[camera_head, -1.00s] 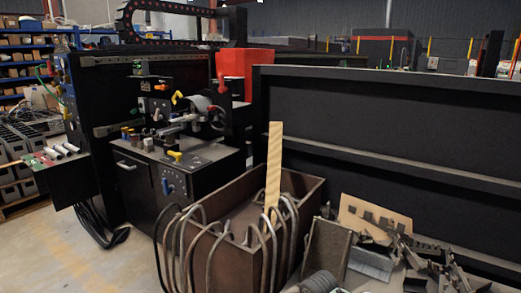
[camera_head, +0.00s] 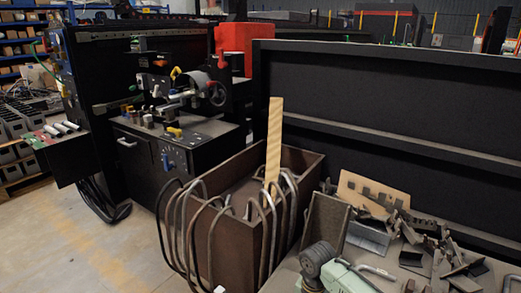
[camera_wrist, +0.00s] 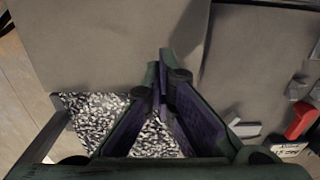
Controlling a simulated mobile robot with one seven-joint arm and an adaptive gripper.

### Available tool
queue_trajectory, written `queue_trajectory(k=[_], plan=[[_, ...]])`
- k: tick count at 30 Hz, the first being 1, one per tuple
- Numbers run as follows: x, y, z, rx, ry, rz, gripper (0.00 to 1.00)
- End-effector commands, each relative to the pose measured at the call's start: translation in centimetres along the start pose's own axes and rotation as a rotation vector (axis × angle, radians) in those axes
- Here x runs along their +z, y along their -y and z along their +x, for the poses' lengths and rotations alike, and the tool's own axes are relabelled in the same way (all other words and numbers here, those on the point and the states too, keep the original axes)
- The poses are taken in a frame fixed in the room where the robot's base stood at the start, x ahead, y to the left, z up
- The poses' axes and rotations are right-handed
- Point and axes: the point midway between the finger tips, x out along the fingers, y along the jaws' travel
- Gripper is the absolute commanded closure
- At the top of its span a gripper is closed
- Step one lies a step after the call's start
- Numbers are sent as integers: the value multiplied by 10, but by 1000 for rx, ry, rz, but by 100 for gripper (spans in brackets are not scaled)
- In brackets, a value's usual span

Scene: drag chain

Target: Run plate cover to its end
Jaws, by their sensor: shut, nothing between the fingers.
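My gripper (camera_wrist: 160,78) shows in the wrist view, its two dark fingers meeting at the tips with nothing between them. The tips lie over a flat grey plate-like surface (camera_wrist: 100,45), which may be the plate cover; I cannot tell for certain. Whether the fingertips touch it is unclear. A straight seam runs down its right side, with another grey surface (camera_wrist: 255,60) beyond. Speckled grey-white chips (camera_wrist: 92,118) show below the plate and between the fingers. My gripper does not show in the head view, and I cannot pick out the plate cover there.
A black machine (camera_head: 150,100) stands left behind a brown bin (camera_head: 235,240) with bent hoses. A long black panel (camera_head: 400,95) closes off the right. Metal scrap (camera_head: 430,235) and a pale green device (camera_head: 345,277) lie in front. Open floor (camera_head: 95,240) shows left. A red piece (camera_wrist: 300,120) shows in the wrist view.

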Motion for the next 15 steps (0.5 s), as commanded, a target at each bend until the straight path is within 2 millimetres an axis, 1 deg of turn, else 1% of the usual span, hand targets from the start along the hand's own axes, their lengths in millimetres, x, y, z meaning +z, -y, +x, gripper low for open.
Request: queue_trajectory(k=[1, 5, 8, 15], plan=[[5, -2, 15, 3, 9, 4, 100], [8, -1, 14, 3, 9, 4, 100], [8, -1, 10, 3, 9, 4, 100], [8, 0, -13, 3, 9, 4, 100]])
